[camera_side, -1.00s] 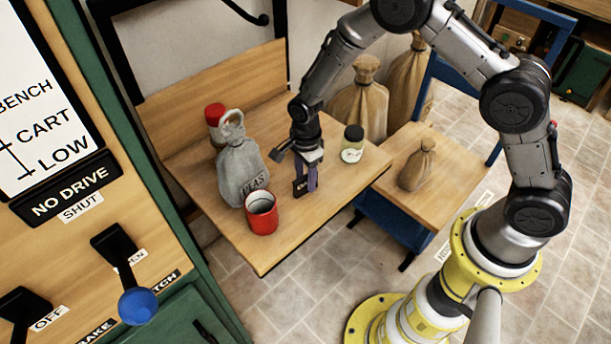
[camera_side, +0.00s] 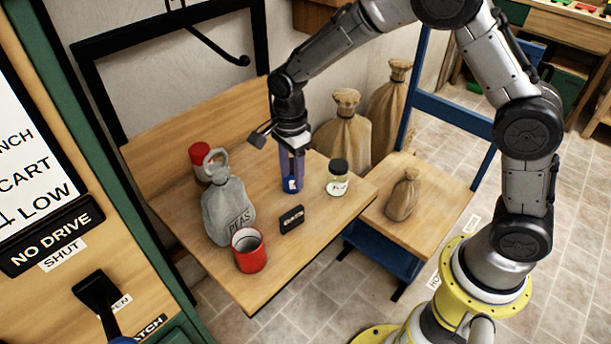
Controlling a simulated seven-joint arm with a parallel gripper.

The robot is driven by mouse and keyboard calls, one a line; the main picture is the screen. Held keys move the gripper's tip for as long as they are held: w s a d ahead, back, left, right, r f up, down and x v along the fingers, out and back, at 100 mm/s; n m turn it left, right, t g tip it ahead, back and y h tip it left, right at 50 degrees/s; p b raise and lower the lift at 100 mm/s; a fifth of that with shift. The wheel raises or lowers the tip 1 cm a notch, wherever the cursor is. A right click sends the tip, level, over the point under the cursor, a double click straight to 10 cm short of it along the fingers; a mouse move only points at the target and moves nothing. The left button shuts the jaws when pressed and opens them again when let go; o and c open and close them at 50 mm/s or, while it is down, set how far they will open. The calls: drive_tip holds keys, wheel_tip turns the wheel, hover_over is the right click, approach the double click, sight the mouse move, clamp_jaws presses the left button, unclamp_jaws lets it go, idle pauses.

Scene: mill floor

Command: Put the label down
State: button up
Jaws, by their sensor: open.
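The label (camera_side: 291,219), a small black block with pale lettering on its face, stands on the wooden bench top (camera_side: 322,232). It is right of the red mug and in front of my gripper. My gripper (camera_side: 291,187) points down with its purple fingers behind and above the label, apart from it in the picture. The gripper is open and nothing shows between its fingers.
A grey sack marked PEAS (camera_side: 229,208), an open red mug (camera_side: 249,252) and a red-lidded jar (camera_side: 200,160) stand left. A dark-lidded jar (camera_side: 337,180) stands right of my gripper. A small brown sack (camera_side: 402,195) sits on the lower side table (camera_side: 440,205).

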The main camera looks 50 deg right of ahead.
drive_tip(key=s+d+r+n+t, duration=0.1)
drive_tip(key=s+d+r+n, duration=0.2)
drive_tip(key=s+r+n, duration=0.3)
drive_tip(key=s+d+r+n+t, duration=0.25)
drive_tip(key=s+r, duration=0.25)
drive_tip(key=r, duration=0.4)
drive_tip(key=s+d+r+n+t, duration=0.1)
drive_tip(key=s+n, duration=0.4)
drive_tip(key=s, duration=0.2)
drive_tip(key=s+d+r+n+t, duration=0.1)
drive_tip(key=s+d+n, duration=0.1)
drive_tip(key=s+n, duration=0.3)
drive_tip(key=shift+s+r, duration=0.4)
drive_tip(key=shift+s, duration=0.7)
drive_tip(key=shift+o, duration=1)
drive_tip(key=shift+s+f+n, duration=0.1)
drive_tip(key=shift+s+n, duration=0.25)
drive_tip(key=shift+n, duration=0.1)
drive_tip(key=o, duration=0.6)
drive_tip(key=shift+o, duration=0.2)
